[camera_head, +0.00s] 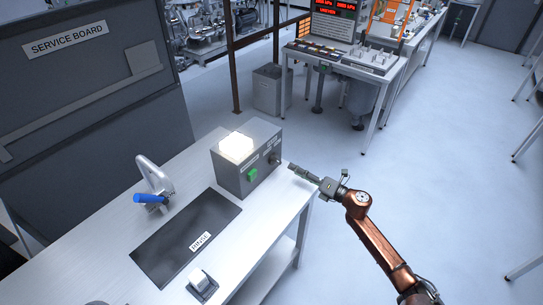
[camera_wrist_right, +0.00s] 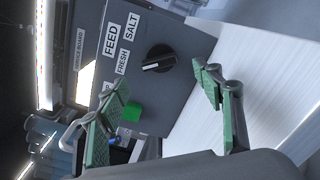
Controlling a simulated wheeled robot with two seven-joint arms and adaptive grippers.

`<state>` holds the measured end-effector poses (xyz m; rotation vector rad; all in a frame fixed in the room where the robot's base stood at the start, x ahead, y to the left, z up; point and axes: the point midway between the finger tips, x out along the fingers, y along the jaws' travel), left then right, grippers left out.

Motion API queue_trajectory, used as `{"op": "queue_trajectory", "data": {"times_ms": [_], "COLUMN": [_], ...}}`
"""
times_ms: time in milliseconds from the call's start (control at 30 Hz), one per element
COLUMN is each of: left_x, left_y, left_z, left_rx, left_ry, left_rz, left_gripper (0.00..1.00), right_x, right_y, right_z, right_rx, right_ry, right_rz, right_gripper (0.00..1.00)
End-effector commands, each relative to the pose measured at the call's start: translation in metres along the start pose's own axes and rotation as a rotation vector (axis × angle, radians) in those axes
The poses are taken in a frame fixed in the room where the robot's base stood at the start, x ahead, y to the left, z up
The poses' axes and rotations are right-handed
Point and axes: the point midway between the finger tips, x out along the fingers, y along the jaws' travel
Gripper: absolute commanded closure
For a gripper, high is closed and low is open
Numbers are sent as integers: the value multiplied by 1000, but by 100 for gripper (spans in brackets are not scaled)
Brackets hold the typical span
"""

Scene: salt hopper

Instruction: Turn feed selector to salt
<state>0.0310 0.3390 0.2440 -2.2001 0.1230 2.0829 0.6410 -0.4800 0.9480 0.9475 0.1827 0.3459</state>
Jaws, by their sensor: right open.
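The feed selector (camera_wrist_right: 159,59) is a black round knob with a white pointer line on the grey control box (camera_head: 232,177). In the right wrist view it sits beside the labels FEED, FRESH and SALT, and its line lies nearly level in the picture. In the head view the knob (camera_head: 277,160) is small on the box's right part. My right gripper (camera_head: 296,168) is just right of the box; in the right wrist view the gripper (camera_wrist_right: 165,95) has its green-padded fingers wide apart, with the knob between and beyond them, apart from both. My left gripper is not in view.
The box has a lit white top (camera_head: 236,147) and a green button (camera_head: 252,174). Open floor lies right of the table.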

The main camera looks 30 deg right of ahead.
Motion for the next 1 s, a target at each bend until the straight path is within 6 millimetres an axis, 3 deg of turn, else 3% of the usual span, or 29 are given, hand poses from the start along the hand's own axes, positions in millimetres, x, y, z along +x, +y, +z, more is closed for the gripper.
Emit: {"op": "queue_trajectory", "data": {"times_ms": [167, 400, 500, 933, 1000], "left_x": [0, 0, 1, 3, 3], "left_y": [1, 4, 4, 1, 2], "left_z": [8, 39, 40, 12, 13], "left_rx": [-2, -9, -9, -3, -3], "left_ry": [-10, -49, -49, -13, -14], "left_rz": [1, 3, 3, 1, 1], "left_gripper": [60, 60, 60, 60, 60], "right_x": [24, 69, 81, 89, 89], "right_y": [2, 6, 5, 4, 4], "right_z": [-4, -8, -8, -7, -7], "right_rx": [1, 1, 1, 2, 2], "right_ry": [9, 16, 17, 14, 14], "right_rz": [7, 13, 12, 9, 9], "right_gripper": [39, 39, 39, 39, 44]}}
